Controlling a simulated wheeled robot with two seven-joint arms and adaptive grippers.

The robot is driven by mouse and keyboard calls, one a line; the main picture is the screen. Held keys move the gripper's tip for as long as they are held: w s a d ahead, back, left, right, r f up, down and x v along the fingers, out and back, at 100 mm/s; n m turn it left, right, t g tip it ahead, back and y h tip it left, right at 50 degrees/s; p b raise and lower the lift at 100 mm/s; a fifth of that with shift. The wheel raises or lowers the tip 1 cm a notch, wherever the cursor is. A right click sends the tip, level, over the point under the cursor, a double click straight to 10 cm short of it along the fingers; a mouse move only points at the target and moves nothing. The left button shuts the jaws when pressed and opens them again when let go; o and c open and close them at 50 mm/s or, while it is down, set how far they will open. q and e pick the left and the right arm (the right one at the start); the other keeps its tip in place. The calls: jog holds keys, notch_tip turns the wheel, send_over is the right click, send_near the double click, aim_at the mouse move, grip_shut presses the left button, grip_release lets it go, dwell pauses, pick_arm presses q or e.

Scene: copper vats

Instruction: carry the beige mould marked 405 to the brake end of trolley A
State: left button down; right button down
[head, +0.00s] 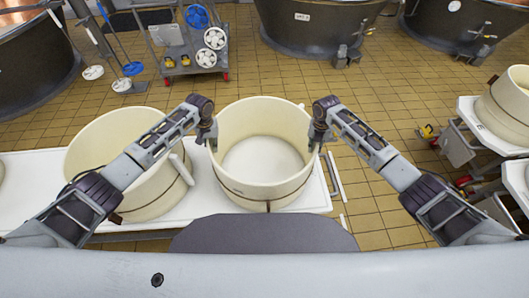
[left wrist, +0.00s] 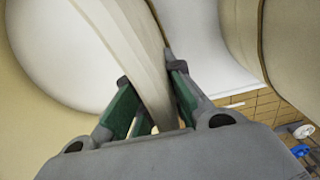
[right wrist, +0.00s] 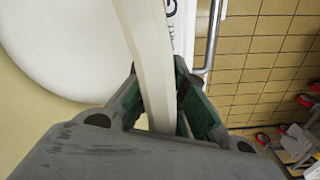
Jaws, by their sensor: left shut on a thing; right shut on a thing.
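A round, open beige mould (head: 258,190) is in front of me at the right end of a white trolley top (head: 318,200). I cannot read a number on it. Its inside floor is empty, and I cannot tell whether its base touches the top. My left gripper (head: 208,138) is shut on its left wall, which runs between the fingers in the left wrist view (left wrist: 150,76). My right gripper (head: 318,135) is shut on its right wall, also seen between the fingers in the right wrist view (right wrist: 157,68).
Another beige mould (head: 100,150) stands close on the left. A second trolley (head: 490,130) at the right carries beige moulds (head: 508,105). A tool cart (head: 188,50) and dark vats (head: 315,25) stand at the back. Tiled floor (head: 375,95) is clear between. A dark letter like C (right wrist: 171,8) marks the near white top.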

jog(key=shift+w+d+r, duration=0.1)
jog(key=shift+w+r, duration=0.05)
dwell(0.7)
jog(key=shift+r+p, duration=0.2)
jog(key=shift+p, duration=0.1)
jog(key=shift+r+p, duration=2.1)
jog(key=shift+r, duration=0.15)
jog(key=shift+d, duration=0.15)
